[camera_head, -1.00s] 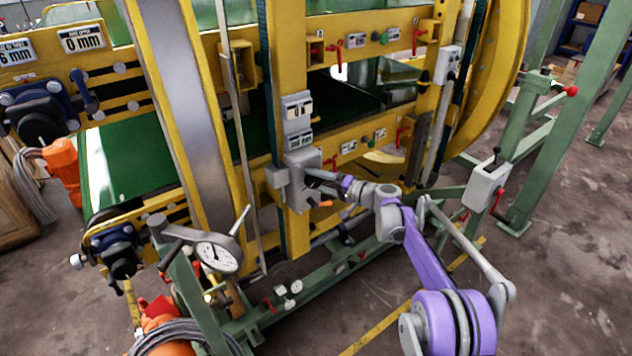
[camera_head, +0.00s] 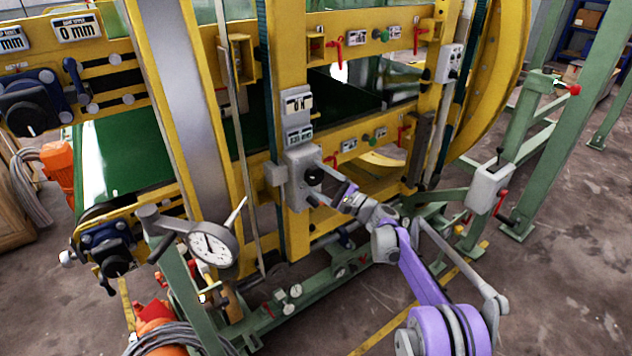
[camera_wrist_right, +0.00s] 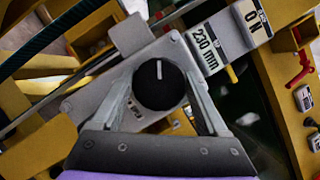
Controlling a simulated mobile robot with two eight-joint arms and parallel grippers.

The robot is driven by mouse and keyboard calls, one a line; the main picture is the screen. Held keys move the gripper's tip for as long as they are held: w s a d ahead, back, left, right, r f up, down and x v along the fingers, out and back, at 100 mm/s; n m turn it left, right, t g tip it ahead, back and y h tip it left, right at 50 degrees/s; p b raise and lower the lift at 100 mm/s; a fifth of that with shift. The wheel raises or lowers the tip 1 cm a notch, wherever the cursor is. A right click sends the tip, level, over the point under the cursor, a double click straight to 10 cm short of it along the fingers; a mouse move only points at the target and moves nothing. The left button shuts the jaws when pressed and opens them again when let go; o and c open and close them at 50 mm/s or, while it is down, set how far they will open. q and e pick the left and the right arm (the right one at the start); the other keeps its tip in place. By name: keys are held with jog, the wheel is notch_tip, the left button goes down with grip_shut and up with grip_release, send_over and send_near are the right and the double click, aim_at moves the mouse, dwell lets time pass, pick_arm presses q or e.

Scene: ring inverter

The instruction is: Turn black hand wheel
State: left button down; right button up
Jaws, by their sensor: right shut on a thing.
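The black hand wheel (camera_head: 314,175) is a round knob with a white mark. It sits on a grey box (camera_head: 300,160) on a yellow upright of the machine. In the right wrist view the wheel (camera_wrist_right: 159,86) lies between the two fingers, its white mark pointing up. My right gripper (camera_head: 326,192) comes from the lower right. It also shows in the right wrist view (camera_wrist_right: 160,95), shut with one finger at each side of the wheel. Exact finger contact is hard to see. My left gripper is not in view.
A display reading 230 mm (camera_wrist_right: 207,50) and an ON label (camera_wrist_right: 251,16) are beside the wheel. A dial gauge (camera_head: 212,245) stands at lower left. Green rails (camera_head: 330,275) run below. A grey control box (camera_head: 488,187) and green posts are at right.

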jog(key=shift+m+t+b, duration=0.65)
jog(key=shift+m+t, duration=0.35)
jog(key=shift+m, duration=1.1)
jog(key=shift+m, duration=0.3)
jog(key=o, duration=1.3)
jog(key=shift+c, duration=0.2)
jog(key=shift+d, duration=0.1)
jog(key=b+v, duration=0.1)
jog(key=v, duration=0.9)
jog(key=shift+s+d, duration=0.2)
jog(key=shift+s, duration=0.2)
jog(key=shift+f, duration=0.1)
